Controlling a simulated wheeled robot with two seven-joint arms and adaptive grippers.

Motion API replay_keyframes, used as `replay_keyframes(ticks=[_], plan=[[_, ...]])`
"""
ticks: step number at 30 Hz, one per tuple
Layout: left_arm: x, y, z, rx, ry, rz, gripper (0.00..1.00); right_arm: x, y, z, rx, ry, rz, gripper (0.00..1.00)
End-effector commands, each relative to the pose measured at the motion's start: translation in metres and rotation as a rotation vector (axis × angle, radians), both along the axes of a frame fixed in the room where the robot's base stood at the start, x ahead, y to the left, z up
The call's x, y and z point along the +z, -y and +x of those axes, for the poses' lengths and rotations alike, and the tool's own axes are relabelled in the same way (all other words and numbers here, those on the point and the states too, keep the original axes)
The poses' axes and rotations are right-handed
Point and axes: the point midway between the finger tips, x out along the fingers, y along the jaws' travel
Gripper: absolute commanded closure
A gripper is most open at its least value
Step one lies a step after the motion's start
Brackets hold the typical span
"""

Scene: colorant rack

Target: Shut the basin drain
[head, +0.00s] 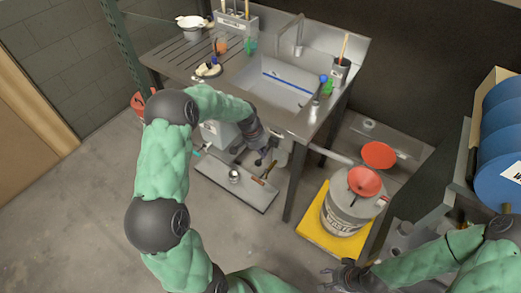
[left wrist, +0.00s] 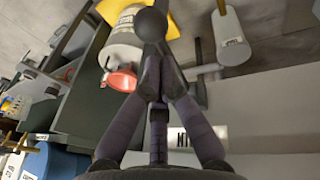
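The steel basin (head: 275,85) is sunk in the counter at the back. A pale pipe (head: 325,152) runs below it toward the white waste drum (head: 345,212). My left gripper (head: 263,158) is under the basin's front, near a grey fitting (head: 285,145) below the counter. In the left wrist view its fingers (left wrist: 160,80) come close together. A dark rounded shape (left wrist: 150,22) shows just beyond them; I cannot tell if it is a held knob or part of a finger. The drain's handle is not clearly visible. My right gripper (head: 345,277) has spread fingers and looks empty.
The drum stands on a yellow base (head: 310,225) with a red funnel (head: 365,181) on top. A low tray (head: 215,178) with small items lies below the counter. A counter leg (head: 295,185) stands right of my left gripper. Blue drums (head: 500,130) are at right.

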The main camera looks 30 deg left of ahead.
Motion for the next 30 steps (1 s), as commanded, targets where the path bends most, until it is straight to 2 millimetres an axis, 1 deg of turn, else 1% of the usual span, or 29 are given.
replay_keyframes(ticks=[14, 30], plan=[[-0.002, 0.0, 0.0, 0.001, 0.007, -0.001, 1.0, -0.001, 0.0, 0.0, 0.0, 0.0, 0.0, 0.6], [-0.01, 0.0, -0.002, 0.002, 0.103, -0.009, 1.0, -0.013, 0.0, 0.0, 0.0, 0.0, 0.0, 0.6]])
